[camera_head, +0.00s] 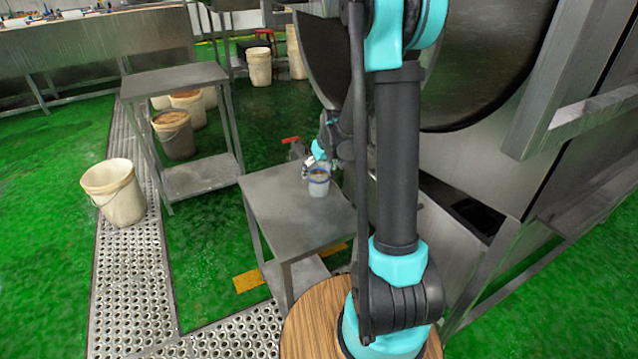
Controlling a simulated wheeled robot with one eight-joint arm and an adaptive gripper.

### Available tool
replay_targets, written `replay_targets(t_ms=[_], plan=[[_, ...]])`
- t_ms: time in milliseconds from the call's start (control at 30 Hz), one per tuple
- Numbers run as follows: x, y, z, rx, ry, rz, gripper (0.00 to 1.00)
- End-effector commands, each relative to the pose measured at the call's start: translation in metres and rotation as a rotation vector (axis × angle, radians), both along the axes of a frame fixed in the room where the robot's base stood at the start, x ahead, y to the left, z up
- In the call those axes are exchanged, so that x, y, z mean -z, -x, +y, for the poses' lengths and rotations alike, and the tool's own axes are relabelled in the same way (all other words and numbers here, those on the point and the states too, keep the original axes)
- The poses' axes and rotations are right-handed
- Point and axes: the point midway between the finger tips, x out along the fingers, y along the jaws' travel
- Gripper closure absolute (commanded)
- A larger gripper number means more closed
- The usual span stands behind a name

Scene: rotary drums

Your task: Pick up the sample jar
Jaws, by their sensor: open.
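The sample jar (319,187) is a small, pale translucent jar with a blue band near its top. It stands upright on the grey metal table (285,216), near the table's back right part. My gripper (312,168) is at the jar's upper part, coming from behind and above. It is open, and its fingers are small and partly hidden against the jar, so I cannot tell whether they touch it. My arm runs down the right middle of the view and hides the table's right side.
A large metal drum (478,60) and its frame stand at the right. A second metal table (175,82) stands at the left, with a white bucket (113,192) near it and several more buckets behind. A perforated drain strip (135,262) crosses the green floor.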

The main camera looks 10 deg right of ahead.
Motion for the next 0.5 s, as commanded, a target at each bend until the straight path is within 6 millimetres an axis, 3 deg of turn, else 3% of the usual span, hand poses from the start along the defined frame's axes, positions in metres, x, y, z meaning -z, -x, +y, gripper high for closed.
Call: replay_targets(t_ms=[300, 500], plan=[[0.032, -0.017, 0.004, 0.001, 0.000, 0.000, 0.12], [0.037, -0.019, 0.005, 0.001, 0.000, 0.000, 0.12]])
